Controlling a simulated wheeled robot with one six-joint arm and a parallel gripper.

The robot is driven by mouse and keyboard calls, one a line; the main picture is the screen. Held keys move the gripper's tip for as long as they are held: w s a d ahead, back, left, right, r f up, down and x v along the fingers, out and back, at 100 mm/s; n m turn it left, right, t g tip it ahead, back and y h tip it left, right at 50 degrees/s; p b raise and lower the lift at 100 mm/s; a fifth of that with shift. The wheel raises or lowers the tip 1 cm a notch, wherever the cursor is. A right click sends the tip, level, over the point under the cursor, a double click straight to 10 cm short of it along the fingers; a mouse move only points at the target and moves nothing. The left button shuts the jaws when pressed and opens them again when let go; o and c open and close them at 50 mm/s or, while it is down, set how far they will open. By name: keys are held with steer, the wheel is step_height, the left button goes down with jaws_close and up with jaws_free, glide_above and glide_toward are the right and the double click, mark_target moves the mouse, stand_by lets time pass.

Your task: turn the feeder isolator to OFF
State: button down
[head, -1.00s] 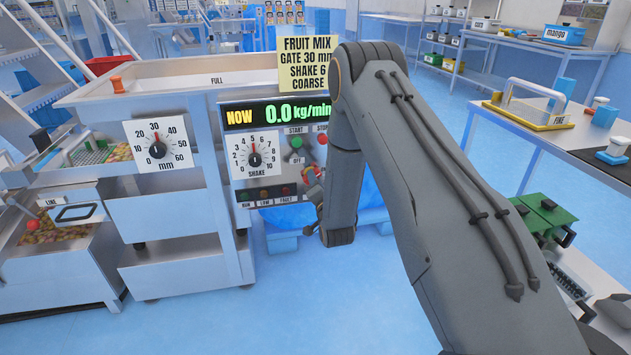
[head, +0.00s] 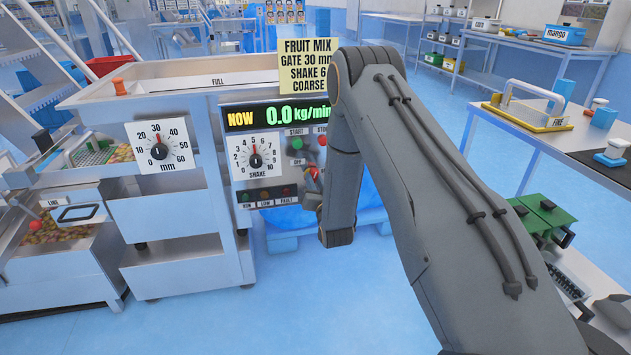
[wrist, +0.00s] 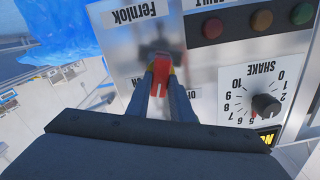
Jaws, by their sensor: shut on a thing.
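The feeder isolator's red handle (wrist: 160,89) shows in the wrist view on the grey control panel (wrist: 203,60), which appears upside down. My gripper (wrist: 161,82) is shut on this handle, with one finger on each side. Labels beside the handle are partly covered by the fingers, and I cannot tell which one the handle points to. In the head view, the isolator area is at the panel's right edge, mostly hidden by my arm. A small OFF label (head: 296,162) shows there, below a green START button (head: 296,143).
The SHAKE dial (head: 255,161) and a row of lamps (head: 268,193) are close by on the panel. The display (head: 278,115) reads 0.0 kg/min. A gate dial (head: 159,152) is further left.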

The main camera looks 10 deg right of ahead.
steer(key=n, duration=0.5)
steer(key=n+p, duration=0.1)
steer(key=n, duration=0.4)
steer(key=shift+a+n, duration=0.2)
steer(key=shift+n, duration=0.4)
steer(key=c, duration=1.6)
jaws_free()
steer(key=shift+o, duration=0.2)
steer(key=shift+s, duration=0.15)
steer(key=s, duration=0.7)
steer(key=shift+s, duration=0.3)
